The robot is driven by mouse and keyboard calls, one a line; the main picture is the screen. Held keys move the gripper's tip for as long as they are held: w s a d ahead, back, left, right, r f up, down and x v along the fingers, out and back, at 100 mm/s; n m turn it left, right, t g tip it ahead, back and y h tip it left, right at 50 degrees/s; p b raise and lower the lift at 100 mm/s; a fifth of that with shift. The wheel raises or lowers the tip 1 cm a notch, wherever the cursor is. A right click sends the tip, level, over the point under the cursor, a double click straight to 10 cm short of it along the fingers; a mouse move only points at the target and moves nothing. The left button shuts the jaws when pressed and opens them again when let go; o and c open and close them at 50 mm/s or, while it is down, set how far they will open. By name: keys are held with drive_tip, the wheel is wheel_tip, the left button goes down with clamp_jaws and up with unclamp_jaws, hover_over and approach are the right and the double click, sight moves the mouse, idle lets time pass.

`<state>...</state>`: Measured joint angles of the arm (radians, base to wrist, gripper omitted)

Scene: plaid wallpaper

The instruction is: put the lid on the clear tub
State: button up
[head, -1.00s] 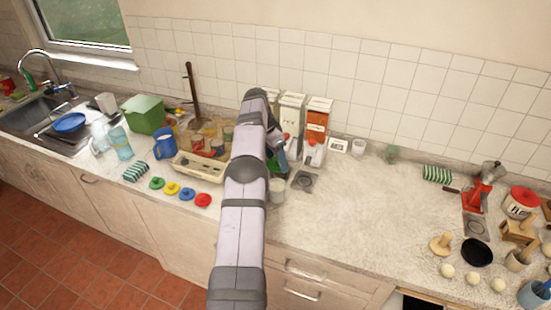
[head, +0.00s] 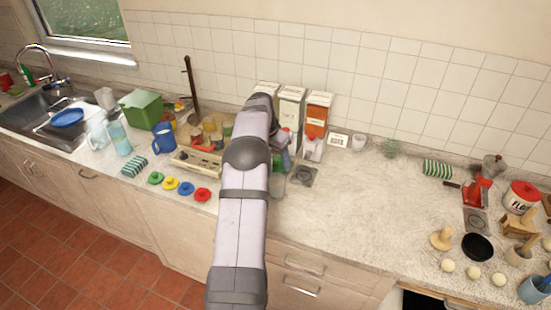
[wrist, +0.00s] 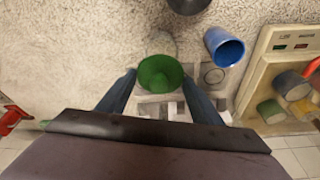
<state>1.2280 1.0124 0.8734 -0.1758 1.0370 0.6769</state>
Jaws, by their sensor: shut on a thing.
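My gripper (wrist: 159,72) is shut on a round green piece, apparently the lid (wrist: 160,76), which sits between the two fingertips in the wrist view. In the head view a bit of green (head: 277,162) shows beside my arm, which hides most of the gripper. The clear tub (head: 277,188) stands on the counter just right of my arm, partly hidden by it. In the wrist view a faint pale rim (wrist: 160,40), probably the tub's, shows just beyond the lid. The lid appears held above the counter; its height over the tub cannot be told.
A blue cup (wrist: 224,47) and a tray with several pieces (wrist: 262,75) are close by in the wrist view. Tall boxes (head: 291,108) stand against the wall. A grey square plate (head: 304,176) lies right of the tub.

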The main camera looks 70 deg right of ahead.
sight(276, 166)
drive_tip(key=shift+f+b, duration=1.5)
drive_tip(key=shift+f, duration=0.6)
drive_tip(key=shift+f+b, duration=0.45)
drive_tip(key=shift+f, duration=0.4)
drive_tip(key=shift+f, duration=0.15)
idle(0.7)
drive_tip(key=o, duration=1.7)
drive_tip(key=shift+c, duration=0.2)
drive_tip(key=shift+p, duration=0.3)
drive_tip(key=shift+r+p, duration=2.4)
drive_tip(key=shift+r, duration=1.1)
clamp_jaws()
